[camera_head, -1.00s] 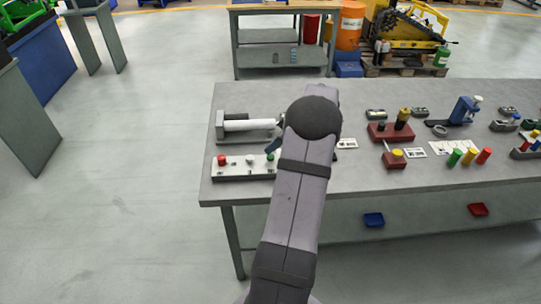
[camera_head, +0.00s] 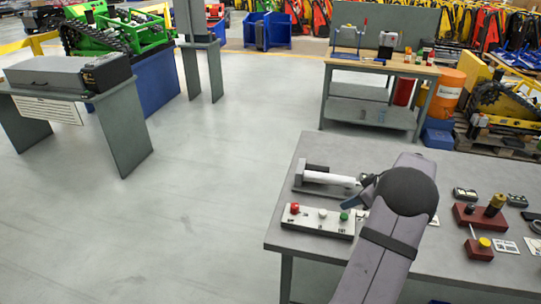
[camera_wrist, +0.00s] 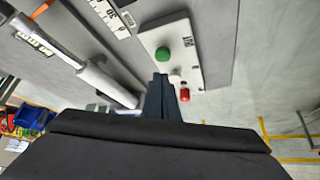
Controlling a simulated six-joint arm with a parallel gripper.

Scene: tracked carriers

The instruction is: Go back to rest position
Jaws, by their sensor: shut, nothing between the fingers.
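My gripper (camera_head: 366,186) shows as a small dark blue-grey tip left of my round dark wrist joint, above the near-left part of the grey workbench (camera_head: 290,232). In the wrist view, its narrow fingers (camera_wrist: 160,84) are together with nothing between them. They appear beside a white button panel (camera_wrist: 165,42) with green, white and red buttons. The panel also shows in the head view (camera_head: 318,221). I cannot tell the exact height of the fingers above it. My arm hides part of the bench.
A device with a white cylinder (camera_head: 328,178) lies behind the panel. Dark red blocks with a knob (camera_head: 482,217) stand to the right. The floor between is clear.

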